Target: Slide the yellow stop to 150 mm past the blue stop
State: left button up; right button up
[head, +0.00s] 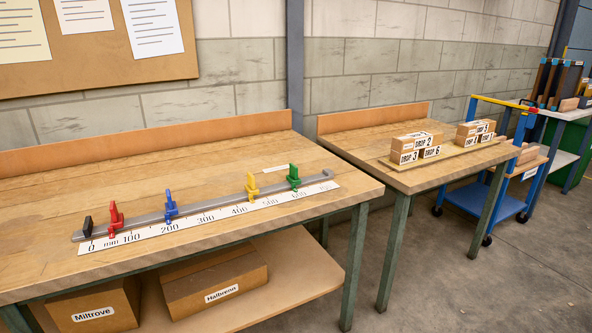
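The yellow stop (252,187) stands on the grey rail (215,206) on the near table, between the 400 and 500 marks of the white scale (187,226). The blue stop (170,207) stands upright on the same rail to its left, close to the 200 mark. Exact readings are too small to tell. A red stop (115,217) is further left, near 100, and a green stop (293,177) is to the right of yellow, near 600. Neither of my grippers is in view, and nothing touches the stops.
A black end block (88,226) closes the rail's left end. A small white strip (275,169) lies behind the rail. The wooden table (110,181) is otherwise clear. A second table (370,124) with labelled boxes and a blue trolley (470,200) stand to the right.

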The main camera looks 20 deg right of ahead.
aim_at(252, 190)
jog(key=z, duration=0.35)
jog(key=i, duration=0.95)
jog(key=u, duration=0.2)
